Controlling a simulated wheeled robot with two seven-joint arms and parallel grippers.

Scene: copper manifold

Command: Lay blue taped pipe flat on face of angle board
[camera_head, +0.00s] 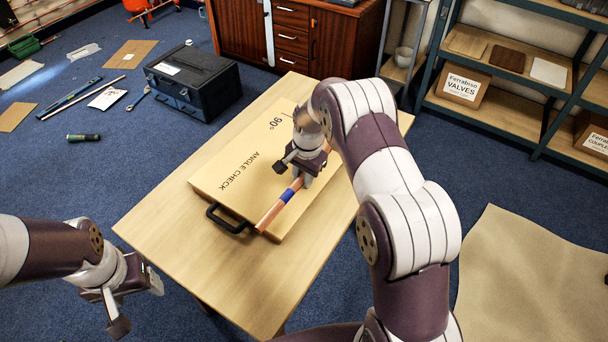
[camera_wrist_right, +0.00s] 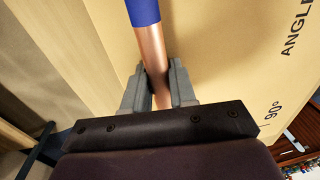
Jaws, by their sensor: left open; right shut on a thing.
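The copper pipe with blue tape (camera_head: 281,205) lies along or just over the right part of the angle board (camera_head: 225,185), its near end by the board's near edge. The board lies on the wooden table and reads "ANGLE CHECK" and "90°". My right gripper (camera_head: 303,172) is shut on the pipe. In the right wrist view the jaws (camera_wrist_right: 158,88) close around bare copper (camera_wrist_right: 152,50), with the blue tape (camera_wrist_right: 143,12) beyond. I cannot tell whether the pipe touches the board face. My left gripper (camera_head: 137,307) is open and empty, left of the table's near end.
The table (camera_head: 160,215) has bare wood around the board. A black handle (camera_head: 226,219) sticks out from the board's near edge. A dark toolbox (camera_head: 193,83), a flashlight and loose tools lie on the blue floor at left. Shelves (camera_head: 510,110) stand at right.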

